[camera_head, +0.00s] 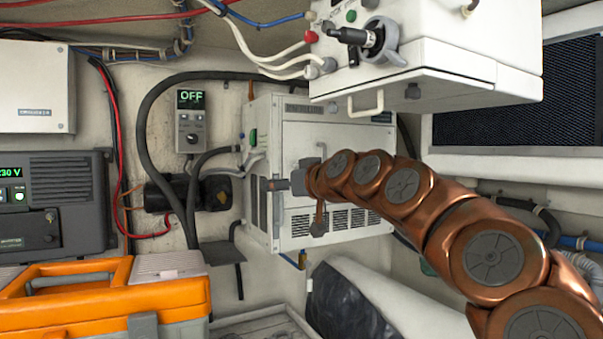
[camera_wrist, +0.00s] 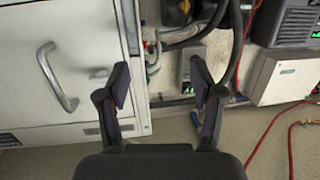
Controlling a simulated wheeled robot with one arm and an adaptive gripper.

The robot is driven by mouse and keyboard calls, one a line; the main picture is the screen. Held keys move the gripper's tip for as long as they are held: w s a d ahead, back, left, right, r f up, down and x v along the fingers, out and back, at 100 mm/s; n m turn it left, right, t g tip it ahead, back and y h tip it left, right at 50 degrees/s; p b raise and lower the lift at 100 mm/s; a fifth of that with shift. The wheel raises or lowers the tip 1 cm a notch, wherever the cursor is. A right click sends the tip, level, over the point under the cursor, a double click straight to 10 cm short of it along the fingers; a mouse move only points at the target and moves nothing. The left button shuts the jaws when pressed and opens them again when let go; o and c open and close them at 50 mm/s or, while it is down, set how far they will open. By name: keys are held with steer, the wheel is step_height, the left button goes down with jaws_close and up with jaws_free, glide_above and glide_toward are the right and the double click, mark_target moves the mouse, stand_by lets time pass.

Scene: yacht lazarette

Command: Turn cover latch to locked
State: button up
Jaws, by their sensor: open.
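My gripper (camera_head: 277,184) is in front of the white louvred cabinet (camera_head: 345,135), partly hidden by my copper arm. In the wrist view my gripper (camera_wrist: 160,88) is open, with its two dark fingers apart and nothing between them. A white panel with a bar handle (camera_wrist: 58,78) lies to the left of the fingers there.
A control panel (camera_head: 190,122) reading OFF hangs on the back wall, with black hoses beside it. An orange toolbox (camera_head: 100,300) stands at lower left, before a dark inverter (camera_head: 55,200). A dark vent grille (camera_head: 500,95) is at right. My arm crosses the lower right.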

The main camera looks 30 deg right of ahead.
steer(key=d+r+m+t+h, duration=0.2)
steer(key=d+r, duration=0.2)
steer(key=d, duration=0.5)
steer(key=w+p, duration=0.2)
steer(key=w, duration=0.5)
steer(key=shift+w+f, duration=0.15)
steer(key=shift+f, duration=0.05)
steer(key=shift+c, duration=0.4)
steer(key=c, duration=1.1)
